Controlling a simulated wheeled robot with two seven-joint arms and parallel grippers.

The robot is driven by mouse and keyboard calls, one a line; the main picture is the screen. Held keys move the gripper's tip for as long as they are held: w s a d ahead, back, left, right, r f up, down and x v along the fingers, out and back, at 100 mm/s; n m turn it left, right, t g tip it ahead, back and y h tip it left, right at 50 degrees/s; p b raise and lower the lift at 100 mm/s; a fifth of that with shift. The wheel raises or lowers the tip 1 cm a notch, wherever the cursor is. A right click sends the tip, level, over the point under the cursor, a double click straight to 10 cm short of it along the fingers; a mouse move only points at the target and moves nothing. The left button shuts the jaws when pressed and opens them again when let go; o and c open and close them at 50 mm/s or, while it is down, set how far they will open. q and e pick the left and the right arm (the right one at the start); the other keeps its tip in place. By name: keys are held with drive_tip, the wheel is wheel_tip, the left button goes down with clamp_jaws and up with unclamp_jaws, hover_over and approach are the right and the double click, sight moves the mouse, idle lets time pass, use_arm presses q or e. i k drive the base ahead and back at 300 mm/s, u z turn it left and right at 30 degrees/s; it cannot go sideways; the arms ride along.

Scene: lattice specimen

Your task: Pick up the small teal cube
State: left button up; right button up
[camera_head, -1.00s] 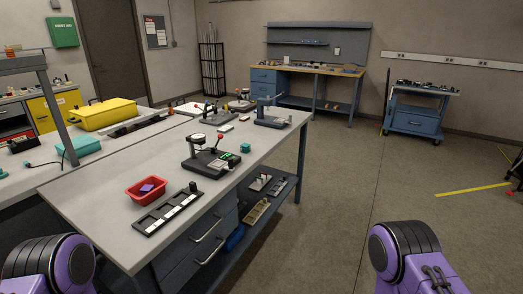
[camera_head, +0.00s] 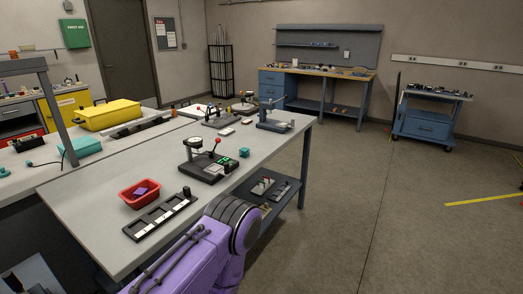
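The small teal cube (camera_head: 244,152) sits on the near grey workbench (camera_head: 85,205), close to its right edge. It stands just right of a black-based gauge stand (camera_head: 208,168) with a green display and appears apart from it. Nothing covers the cube. One of my purple arms crosses the bottom middle of the view, in front of the bench's near right edge. No gripper fingers show, so neither gripper is seen near the cube.
A red bin (camera_head: 140,193) with a purple piece (camera_head: 139,192) and a black slotted tray (camera_head: 160,215) lie on the near part of the bench. A larger teal box (camera_head: 82,148) stands farther left. More stands are behind the cube.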

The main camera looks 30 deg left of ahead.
sight(244, 153)
drive_tip(key=u, duration=0.05)
drive_tip(key=i, duration=2.75)
drive_tip(key=u, duration=2.85)
